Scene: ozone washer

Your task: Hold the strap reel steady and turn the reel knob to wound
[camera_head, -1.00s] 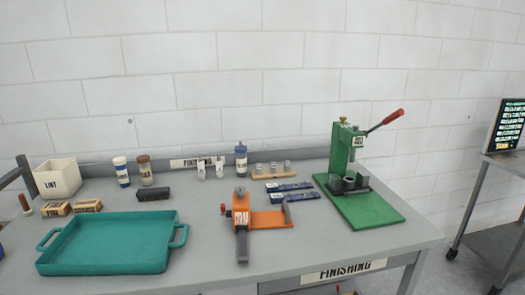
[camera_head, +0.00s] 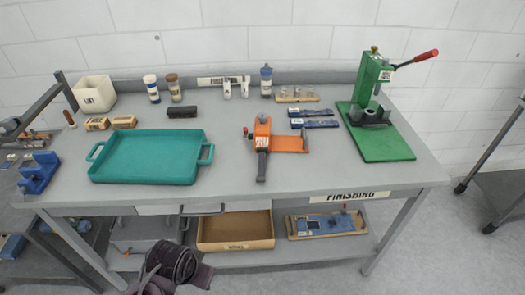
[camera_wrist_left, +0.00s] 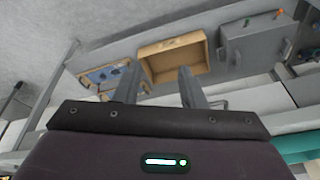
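The strap reel (camera_head: 263,130) is an orange device with a "STRAP" label, lying on the workbench right of the teal tray. A small red knob (camera_head: 245,131) is on its left side, a dark grey bar (camera_head: 262,167) points to the front, and an orange plate (camera_head: 289,144) extends right. Part of my left arm shows dark at the bottom of the head view, below the bench front and away from the reel; its fingertips are not clear there. In the left wrist view my left gripper (camera_wrist_left: 157,82) is open and empty. My right gripper is not in view.
The teal tray (camera_head: 150,157) is left of the reel. Blue straps (camera_head: 314,118) lie behind right, and a green press (camera_head: 372,115) stands farther right. The lower shelf holds a cardboard box (camera_head: 236,245). The bench front before the reel is clear.

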